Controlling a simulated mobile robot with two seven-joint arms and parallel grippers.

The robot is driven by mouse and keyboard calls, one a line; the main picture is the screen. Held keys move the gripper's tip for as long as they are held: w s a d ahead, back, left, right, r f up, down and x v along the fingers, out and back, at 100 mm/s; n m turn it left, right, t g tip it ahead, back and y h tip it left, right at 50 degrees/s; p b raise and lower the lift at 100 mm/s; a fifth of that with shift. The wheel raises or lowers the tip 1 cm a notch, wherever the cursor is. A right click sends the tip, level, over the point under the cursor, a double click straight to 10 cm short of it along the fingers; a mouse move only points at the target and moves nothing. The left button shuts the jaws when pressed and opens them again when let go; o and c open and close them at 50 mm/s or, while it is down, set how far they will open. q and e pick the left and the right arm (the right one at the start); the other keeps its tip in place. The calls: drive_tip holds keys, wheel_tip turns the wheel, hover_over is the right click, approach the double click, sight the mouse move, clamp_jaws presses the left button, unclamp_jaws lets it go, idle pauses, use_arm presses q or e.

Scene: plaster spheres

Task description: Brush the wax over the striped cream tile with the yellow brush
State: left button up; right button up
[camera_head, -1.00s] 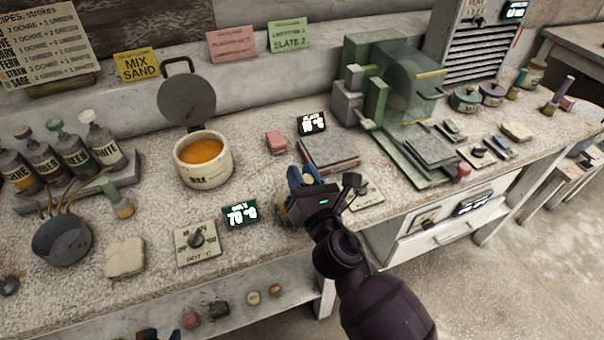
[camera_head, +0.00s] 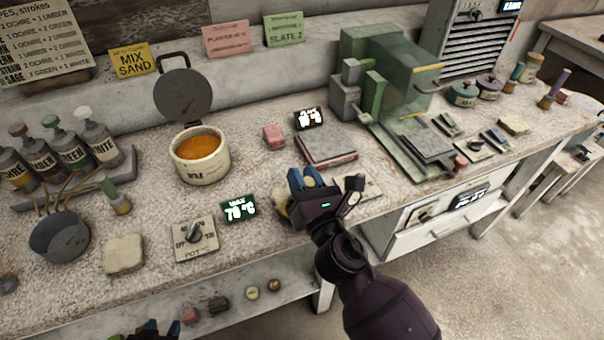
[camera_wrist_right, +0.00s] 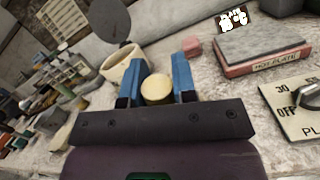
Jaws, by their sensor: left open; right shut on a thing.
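The wax pot (camera_head: 202,172), a cream pot of orange wax, stands on the bench with its round lid (camera_head: 183,97) raised; it also shows in the right wrist view (camera_wrist_right: 118,66). My right gripper (camera_head: 307,179) is above the bench, right of the pot and in front of the hot plate. In the right wrist view its blue fingers are shut on a round pale-yellow thing (camera_wrist_right: 157,89), seen end-on; I cannot tell whether it is the yellow brush. My left gripper (camera_head: 160,330) is open at the bottom edge, mostly cut off. I cannot make out a striped cream tile.
The hot plate (camera_head: 335,158) with a grey top is behind my right gripper. A dial plate (camera_head: 195,240) and a display (camera_head: 239,209) stand before the pot. A green machine (camera_head: 385,75) stands at back right.

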drive_tip(key=shift+x, duration=0.8)
use_arm(q)
drive_tip(key=shift+s, duration=0.25)
use_arm(e)
drive_tip(key=shift+w+a+f, duration=0.1)
drive_tip(key=shift+w+a, duration=0.05)
drive_tip(key=shift+w, duration=0.4)
drive_tip(key=shift+w+a+f, duration=0.1)
drive_tip(key=shift+w+a, duration=0.1)
drive_tip(key=shift+w, duration=0.3)
idle(1.0)
